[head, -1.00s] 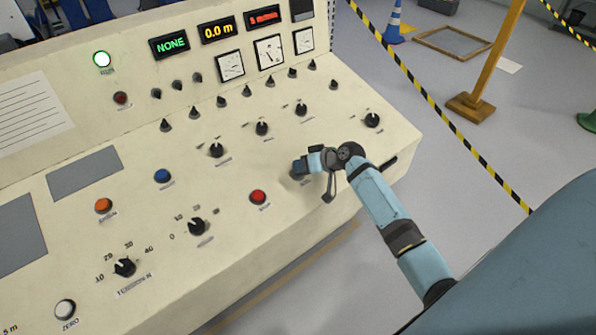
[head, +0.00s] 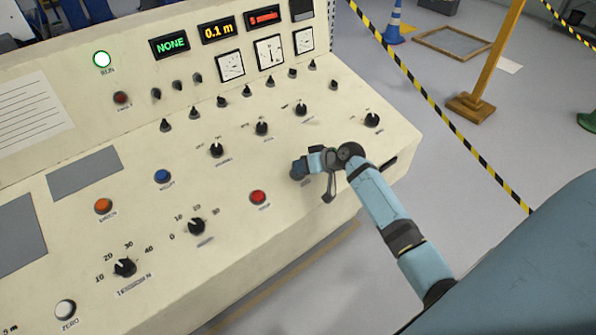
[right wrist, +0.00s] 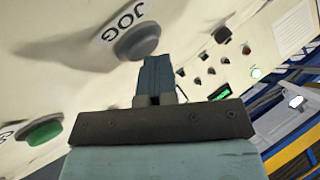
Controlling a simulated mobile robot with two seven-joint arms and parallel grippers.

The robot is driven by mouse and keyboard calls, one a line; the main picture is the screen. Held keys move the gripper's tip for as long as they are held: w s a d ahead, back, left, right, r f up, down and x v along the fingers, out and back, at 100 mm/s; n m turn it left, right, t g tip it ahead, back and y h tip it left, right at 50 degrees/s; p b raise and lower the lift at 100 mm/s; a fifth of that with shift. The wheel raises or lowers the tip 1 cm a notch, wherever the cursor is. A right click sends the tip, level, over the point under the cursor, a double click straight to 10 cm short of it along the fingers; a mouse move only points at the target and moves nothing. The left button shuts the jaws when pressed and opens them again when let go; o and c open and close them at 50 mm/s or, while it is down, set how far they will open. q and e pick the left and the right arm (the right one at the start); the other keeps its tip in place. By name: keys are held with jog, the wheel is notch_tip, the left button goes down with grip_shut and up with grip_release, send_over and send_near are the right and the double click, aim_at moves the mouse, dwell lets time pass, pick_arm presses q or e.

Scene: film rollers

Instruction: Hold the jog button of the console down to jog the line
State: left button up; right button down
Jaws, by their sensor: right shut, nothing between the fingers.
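The beige console (head: 300,215) fills the left and middle of the head view. My right gripper (head: 300,170) is shut and empty, its tip down at the sloped panel right of the red button (head: 258,197). In the right wrist view, the closed fingers (right wrist: 155,62) reach the lower right edge of the grey jog button (right wrist: 138,42), beside its JOG label. How far the button is pressed cannot be told. The yellow display (head: 218,30) reads 0.1 m. My left gripper is not in view.
A green button (right wrist: 40,130) lies near the jog button. Black knobs (head: 301,110) and an orange button (head: 103,206) stand on the panel. The run lamp (head: 102,59) glows green.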

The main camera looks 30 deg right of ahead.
jog(key=shift+s+r+p, duration=0.2)
jog(key=shift+r+p, duration=0.6)
jog(key=shift+r, duration=0.05)
jog(key=r+p, duration=0.2)
jog(key=s+r+p, duration=0.1)
jog(key=r+p, duration=0.1)
jog(key=r, duration=0.1)
jog(key=shift+s+d, duration=0.1)
jog(key=shift+f, duration=0.1)
dwell(0.4)
